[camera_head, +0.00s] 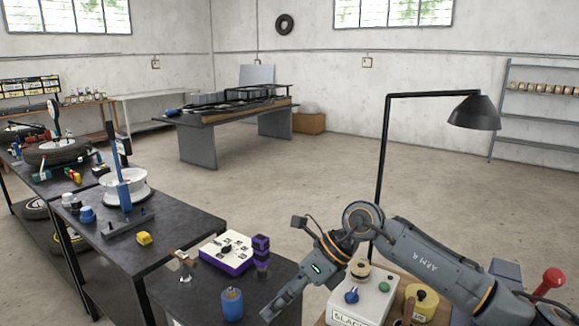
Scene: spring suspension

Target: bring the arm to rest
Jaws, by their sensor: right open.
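My right arm (432,262) comes in from the lower right, with its elbow raised beside the lamp post. Its right gripper (280,302) points down and left, over the right part of the near dark table. The jaws are open, and I see nothing held in them. A small green light shows on the gripper body. A blue cylinder (232,305) stands on the table to the left of the fingertips. My left gripper is not in view.
A white-and-purple box (226,252) and a purple stacked block (261,250) stand behind the gripper. A white control box (362,298) with knobs is close to its right. A black lamp (474,112) rises behind the arm. The floor beyond is open.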

